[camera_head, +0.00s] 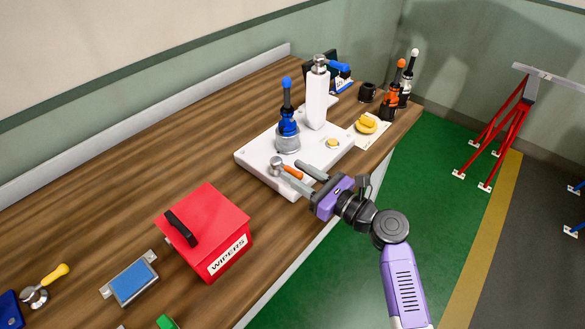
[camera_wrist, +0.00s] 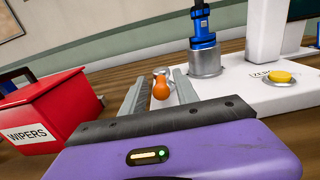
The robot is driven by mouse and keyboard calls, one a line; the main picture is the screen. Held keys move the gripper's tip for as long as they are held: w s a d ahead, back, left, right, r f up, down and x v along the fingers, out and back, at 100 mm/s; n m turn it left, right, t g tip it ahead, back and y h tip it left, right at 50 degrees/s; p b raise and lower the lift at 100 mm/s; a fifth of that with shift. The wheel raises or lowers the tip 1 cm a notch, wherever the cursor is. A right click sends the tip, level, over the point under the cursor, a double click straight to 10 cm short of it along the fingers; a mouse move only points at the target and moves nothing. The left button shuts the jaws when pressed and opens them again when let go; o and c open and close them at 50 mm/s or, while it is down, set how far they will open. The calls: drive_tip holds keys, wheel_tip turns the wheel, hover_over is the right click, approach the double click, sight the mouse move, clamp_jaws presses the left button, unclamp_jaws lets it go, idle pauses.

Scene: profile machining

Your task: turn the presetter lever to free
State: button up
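The presetter is a white base plate (camera_head: 248,157) with a tall white column (camera_head: 317,98) and a blue tool holder (camera_head: 287,98) standing in a grey round seat (camera_head: 288,138). Its lever (camera_head: 291,172) has an orange handle and a grey hub near the plate's front left. My gripper (camera_head: 291,169) is open at the front edge of the plate, its fingers pointing at the lever. In the wrist view the orange handle (camera_wrist: 161,90) shows between the two spread fingers (camera_wrist: 161,76). I cannot tell whether either finger touches it.
A red WIPERS box (camera_head: 205,230) stands on the bench left of my gripper. A yellow button (camera_head: 333,143) sits on the plate's right side. Orange (camera_head: 391,101) and white (camera_head: 407,82) tool holders stand at the far end. Green floor lies right of the bench edge.

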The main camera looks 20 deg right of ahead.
drive_tip(key=shift+x, duration=0.85)
clamp_jaws()
idle(0.8)
